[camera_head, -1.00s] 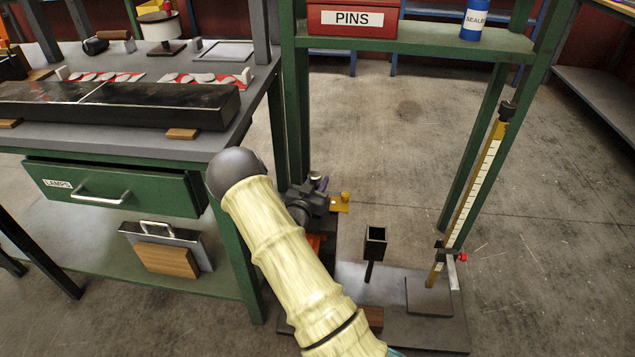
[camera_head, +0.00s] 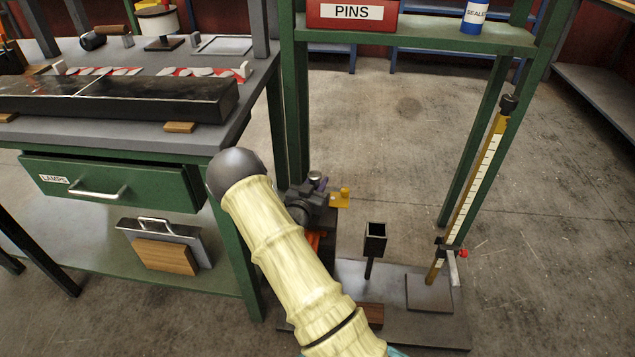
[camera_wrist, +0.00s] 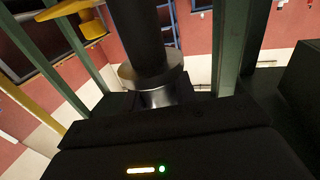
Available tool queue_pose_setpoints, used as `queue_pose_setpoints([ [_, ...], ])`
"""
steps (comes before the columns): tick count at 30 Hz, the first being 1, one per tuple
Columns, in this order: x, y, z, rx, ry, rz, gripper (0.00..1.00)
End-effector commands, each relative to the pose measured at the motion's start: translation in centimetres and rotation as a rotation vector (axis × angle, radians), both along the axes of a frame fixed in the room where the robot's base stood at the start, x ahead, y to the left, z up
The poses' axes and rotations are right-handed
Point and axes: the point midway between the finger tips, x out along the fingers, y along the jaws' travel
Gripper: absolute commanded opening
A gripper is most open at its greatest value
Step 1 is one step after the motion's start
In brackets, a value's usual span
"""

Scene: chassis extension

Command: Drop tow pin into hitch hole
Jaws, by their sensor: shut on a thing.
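My gripper (camera_head: 312,200) is beside the green upright, just left of a small yellow piece (camera_head: 343,197). In the wrist view, my dark gripper (camera_wrist: 160,112) is shut on what looks like the tow pin, a dark cylinder (camera_wrist: 143,38) with a silver collar (camera_wrist: 152,78). A small silvery top (camera_head: 316,175) shows above the gripper in the head view. A dark mount with orange (camera_head: 314,240) stands under the gripper, partly behind my arm. The hitch hole cannot be made out, and I cannot tell whether the pin's end is in it.
A square dark cup (camera_head: 376,232) stands on a post to the right. A yellow scale rod (camera_head: 470,200) leans beyond it. The green shelf (camera_head: 430,38) holds a red PINS box (camera_head: 352,14) and a blue can (camera_head: 474,14). A workbench with a LAMPS drawer (camera_head: 110,190) is left.

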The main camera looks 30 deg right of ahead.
Motion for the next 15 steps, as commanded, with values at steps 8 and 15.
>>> queue_pose_setpoints([
  [8,0.02,-0.17,-0.39,-0.002,-0.005,-0.002,0.0],
  [15,0.02,-0.17,-0.82,-0.002,-0.005,-0.002,0.0],
])
